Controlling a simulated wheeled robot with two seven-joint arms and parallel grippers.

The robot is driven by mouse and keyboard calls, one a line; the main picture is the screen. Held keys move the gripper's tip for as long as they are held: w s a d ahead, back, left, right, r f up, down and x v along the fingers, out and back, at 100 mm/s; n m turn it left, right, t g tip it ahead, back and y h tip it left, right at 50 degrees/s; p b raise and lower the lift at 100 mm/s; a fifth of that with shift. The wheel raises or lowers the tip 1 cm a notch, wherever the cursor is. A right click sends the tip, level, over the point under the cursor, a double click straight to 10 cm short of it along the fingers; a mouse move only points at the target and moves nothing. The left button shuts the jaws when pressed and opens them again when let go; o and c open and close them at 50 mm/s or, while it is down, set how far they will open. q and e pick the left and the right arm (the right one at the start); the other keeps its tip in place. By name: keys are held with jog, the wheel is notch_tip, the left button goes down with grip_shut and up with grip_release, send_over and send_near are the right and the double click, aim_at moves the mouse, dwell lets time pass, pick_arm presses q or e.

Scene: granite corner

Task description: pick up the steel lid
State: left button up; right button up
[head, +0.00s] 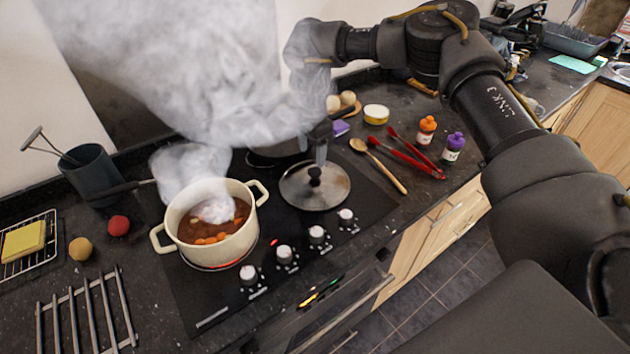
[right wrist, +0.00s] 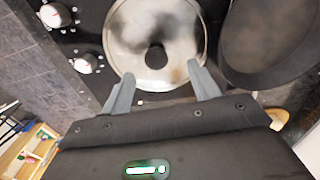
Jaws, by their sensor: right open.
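The steel lid (head: 325,192) is a round disc with a dark knob. It lies flat on the black cooktop, right of the cream pot (head: 237,231). In the right wrist view the lid (right wrist: 183,28) lies ahead of the fingers, its dark knob (right wrist: 156,57) showing between and beyond the fingertips. My right gripper (head: 318,150) is above the far side of the lid in the head view. In the right wrist view its two fingers (right wrist: 160,84) are apart with nothing between them. Steam veils part of my right wrist. My left gripper is not in view.
The cream pot of stew steams beside the lid. A dark pan (right wrist: 270,40) sits close by the lid. Knobs (head: 317,235) line the cooktop's front.

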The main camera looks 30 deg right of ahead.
aim_at(315, 170)
jog(key=shift+s+d+f+p, duration=0.1)
jog(key=shift+s+f+p, duration=0.15)
jog(key=shift+f+p, duration=0.1)
jog(key=f+p, duration=0.1)
jog(key=f, duration=0.2)
jog(key=shift+s+d+f+p, duration=0.1)
jog(key=shift+d+f+p, duration=0.1)
jog(key=shift+f+p, duration=0.15)
jog(key=shift+f, duration=0.4)
jog(key=shift+r, duration=0.1)
grip_shut()
